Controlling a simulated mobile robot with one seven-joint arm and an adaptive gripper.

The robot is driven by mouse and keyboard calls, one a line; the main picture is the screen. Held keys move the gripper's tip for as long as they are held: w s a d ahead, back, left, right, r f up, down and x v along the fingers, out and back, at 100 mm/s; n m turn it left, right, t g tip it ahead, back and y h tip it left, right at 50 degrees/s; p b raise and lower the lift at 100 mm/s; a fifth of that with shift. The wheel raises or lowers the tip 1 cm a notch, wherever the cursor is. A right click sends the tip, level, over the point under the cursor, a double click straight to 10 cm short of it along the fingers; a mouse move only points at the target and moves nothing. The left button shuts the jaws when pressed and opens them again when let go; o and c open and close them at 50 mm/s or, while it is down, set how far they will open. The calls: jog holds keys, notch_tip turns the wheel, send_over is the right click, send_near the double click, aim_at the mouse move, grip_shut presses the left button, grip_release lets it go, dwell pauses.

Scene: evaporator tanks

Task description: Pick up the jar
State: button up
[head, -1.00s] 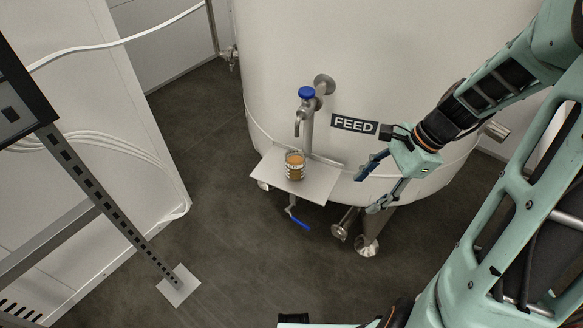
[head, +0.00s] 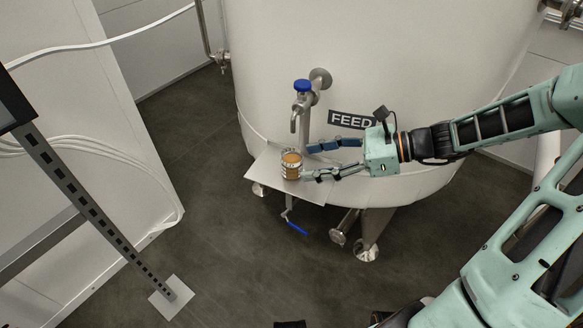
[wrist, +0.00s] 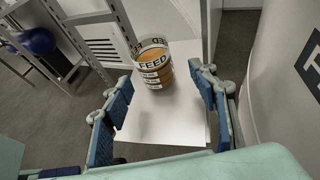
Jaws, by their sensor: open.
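The jar (head: 291,165) holds amber-brown contents and stands upright on a small white shelf (head: 262,172) fixed to the tank, below the tap. In the wrist view the jar (wrist: 153,66) shows a FEED label and stands a little beyond my fingertips. My gripper (head: 304,162) reaches in from the right, open, its fingertips close to the jar's right side. In the wrist view my gripper (wrist: 161,80) has its fingers spread to either side of the jar's line, with nothing between them. Whether a finger touches the jar cannot be told.
The large pale tank (head: 400,70) stands right behind the shelf. A tap with a blue knob (head: 302,86) hangs just behind and above the jar. A blue-handled valve (head: 295,227) is below the shelf. A metal frame post (head: 90,205) stands at left, with open floor between.

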aim_at(292, 164)
jog(key=x, duration=0.2)
jog(key=b+x, duration=0.2)
jog(key=x, duration=0.1)
jog(key=shift+s+a, duration=0.25)
jog(key=shift+a, duration=0.15)
jog(key=shift+c, duration=0.2)
jog(key=c, duration=1.4)
jog(key=shift+r, duration=0.15)
